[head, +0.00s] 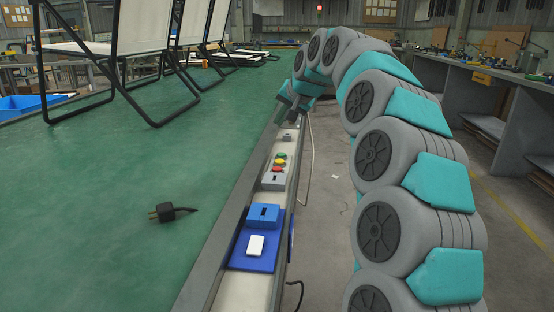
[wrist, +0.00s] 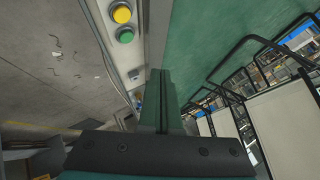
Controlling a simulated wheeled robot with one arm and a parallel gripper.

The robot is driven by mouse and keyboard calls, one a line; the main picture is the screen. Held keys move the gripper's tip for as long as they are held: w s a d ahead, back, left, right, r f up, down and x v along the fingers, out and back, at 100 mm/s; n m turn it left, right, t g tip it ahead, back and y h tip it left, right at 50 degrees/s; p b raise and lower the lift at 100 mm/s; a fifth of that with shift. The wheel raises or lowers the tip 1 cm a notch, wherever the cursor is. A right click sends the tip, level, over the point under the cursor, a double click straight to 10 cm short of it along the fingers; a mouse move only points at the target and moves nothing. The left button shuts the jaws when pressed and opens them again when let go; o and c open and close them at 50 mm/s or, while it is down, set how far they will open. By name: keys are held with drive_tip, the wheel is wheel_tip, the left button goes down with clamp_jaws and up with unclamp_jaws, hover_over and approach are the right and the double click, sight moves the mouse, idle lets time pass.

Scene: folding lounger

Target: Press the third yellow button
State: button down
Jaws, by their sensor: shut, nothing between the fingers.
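A yellow button (wrist: 121,15) and a green button (wrist: 125,35) sit side by side on the pale rail at the top left of the wrist view. In the head view a small cluster on the rail holds a green button (head: 281,155), a yellow button (head: 280,162) and a red button (head: 277,169). I cannot tell which yellow button is the third. My gripper (wrist: 160,72) is shut and empty, pointing along the table edge, to the right of the buttons in the wrist view. In the head view my gripper (head: 285,113) is over the rail, beyond the cluster.
The green table (head: 120,160) carries black-framed loungers (head: 140,30) and a black plug (head: 166,212). A blue box with a white switch (head: 256,246) and a grey box (head: 273,181) sit on the rail. Open floor (head: 325,180) lies right of the rail.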

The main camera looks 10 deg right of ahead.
sight(281, 162)
drive_tip(key=shift+f, duration=0.15)
drive_tip(key=shift+f+b, duration=2.45)
drive_tip(key=shift+f, duration=1.85)
drive_tip(key=shift+f, duration=0.35)
drive_tip(key=shift+f+b, duration=0.3)
drive_tip(key=shift+f, duration=0.2)
drive_tip(key=shift+r, duration=0.15)
drive_tip(key=shift+r+p, duration=0.5)
drive_tip(key=shift+r, duration=0.2)
